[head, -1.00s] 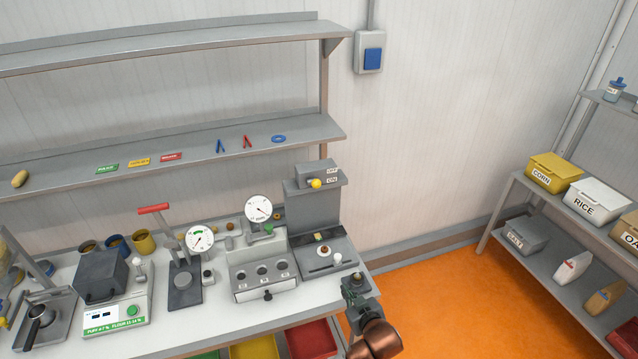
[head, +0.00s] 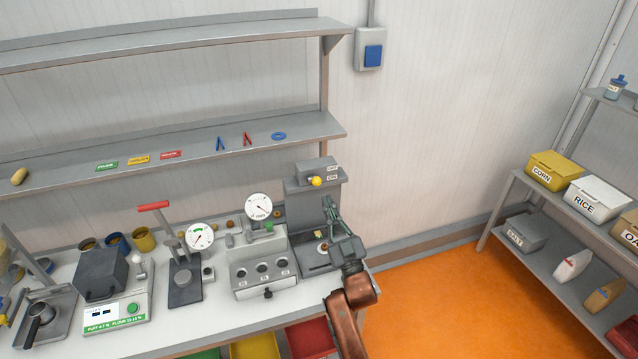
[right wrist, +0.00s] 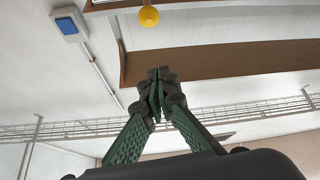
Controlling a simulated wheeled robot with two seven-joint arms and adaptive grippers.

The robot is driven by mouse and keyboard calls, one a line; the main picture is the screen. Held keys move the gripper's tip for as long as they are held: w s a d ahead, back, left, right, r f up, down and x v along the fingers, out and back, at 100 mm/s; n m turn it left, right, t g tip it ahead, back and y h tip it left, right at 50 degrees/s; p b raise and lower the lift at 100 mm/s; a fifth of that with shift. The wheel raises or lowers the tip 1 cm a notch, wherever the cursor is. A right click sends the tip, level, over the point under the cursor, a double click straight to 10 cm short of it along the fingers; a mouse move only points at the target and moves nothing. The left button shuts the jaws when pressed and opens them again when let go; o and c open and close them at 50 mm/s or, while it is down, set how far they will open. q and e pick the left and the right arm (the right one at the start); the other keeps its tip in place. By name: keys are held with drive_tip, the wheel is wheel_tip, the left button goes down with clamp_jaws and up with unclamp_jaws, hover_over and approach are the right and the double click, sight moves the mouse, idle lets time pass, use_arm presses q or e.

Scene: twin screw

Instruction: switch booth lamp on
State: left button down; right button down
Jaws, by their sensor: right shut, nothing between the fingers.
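A grey box with OFF and ON labels (head: 320,170) tops the grey booth at the right end of the bench. Its lever ends in a yellow ball (head: 316,181), low on the box near the ON label; I cannot tell its switch position. The yellow ball also shows at the top of the right wrist view (right wrist: 149,16). My right gripper (head: 327,203) is in front of the booth, a little below and right of the ball, fingers pointing up. It is shut, empty and apart from the ball. It also shows in the right wrist view (right wrist: 157,76). My left gripper is not in view.
A blue wall switch (head: 373,56) is above and right. The bench holds a dial gauge unit (head: 262,270), a red-handled press (head: 184,272) and a scale (head: 118,307). A shelf (head: 300,133) spans behind. Orange floor (head: 440,290) is clear on the right.

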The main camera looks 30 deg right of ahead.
sight(314, 180)
drive_tip(key=p+x, duration=0.2)
drive_tip(key=x, duration=0.7)
drive_tip(key=shift+w+d+f+p, duration=0.15)
drive_tip(key=shift+w+d+f, duration=0.1)
drive_tip(key=shift+f, duration=0.35)
drive_tip(key=shift+w+d+f+p, duration=0.15)
drive_tip(key=shift+w+f, duration=0.1)
drive_tip(key=shift+f, duration=0.35)
drive_tip(key=shift+w+d+f+p, duration=0.15)
drive_tip(key=shift+w+f, duration=0.1)
drive_tip(key=shift+f, duration=0.35)
